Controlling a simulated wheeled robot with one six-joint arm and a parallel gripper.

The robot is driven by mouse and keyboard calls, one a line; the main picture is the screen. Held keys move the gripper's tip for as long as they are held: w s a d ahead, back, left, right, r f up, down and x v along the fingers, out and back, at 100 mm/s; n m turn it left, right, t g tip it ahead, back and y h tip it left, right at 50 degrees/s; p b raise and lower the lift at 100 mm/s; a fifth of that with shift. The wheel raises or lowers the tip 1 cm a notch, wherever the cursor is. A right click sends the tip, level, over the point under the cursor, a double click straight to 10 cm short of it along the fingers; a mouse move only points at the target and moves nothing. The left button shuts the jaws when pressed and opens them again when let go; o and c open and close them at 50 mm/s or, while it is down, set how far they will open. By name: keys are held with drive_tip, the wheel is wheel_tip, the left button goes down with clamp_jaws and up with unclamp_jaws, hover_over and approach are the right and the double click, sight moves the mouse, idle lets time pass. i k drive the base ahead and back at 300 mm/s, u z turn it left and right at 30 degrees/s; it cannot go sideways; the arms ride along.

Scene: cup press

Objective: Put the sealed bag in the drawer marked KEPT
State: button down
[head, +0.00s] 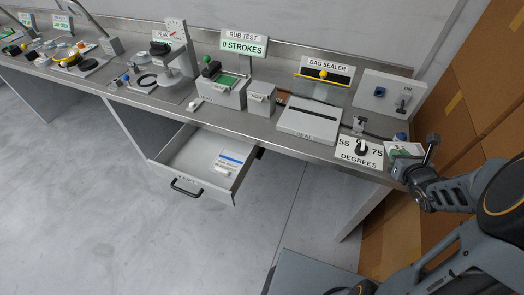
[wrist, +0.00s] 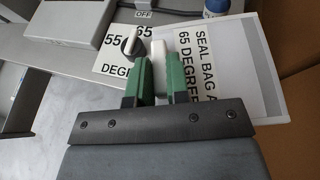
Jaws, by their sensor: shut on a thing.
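The open drawer (head: 163,158) juts out under the bench; the label on its front is too small to read surely. A flat pale packet with a blue stripe (head: 232,157), which looks like the bag, lies in it, with a small white block (head: 221,170) at its near side. My gripper (head: 407,157) is at the bench's right end, well apart from the drawer. In the wrist view my gripper (wrist: 158,78) is shut on a white block (wrist: 158,58). A white card reading "SEAL BAG A… 65 DEGREES" (wrist: 190,45) shows behind the fingers and seems joined to that block.
The degrees dial (head: 361,148) and the bag sealer (head: 308,122) stand left of my gripper. The rub test rig (head: 224,92) stands above the drawer. Cardboard boxes (head: 480,90) line the right side. The floor before the drawer is clear.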

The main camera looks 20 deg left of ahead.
sight(198, 152)
drive_tip(key=z, duration=0.05)
drive_tip(key=k, duration=1.2)
drive_tip(key=u, duration=1.65)
drive_tip(key=i, duration=0.65)
drive_tip(key=z, duration=0.05)
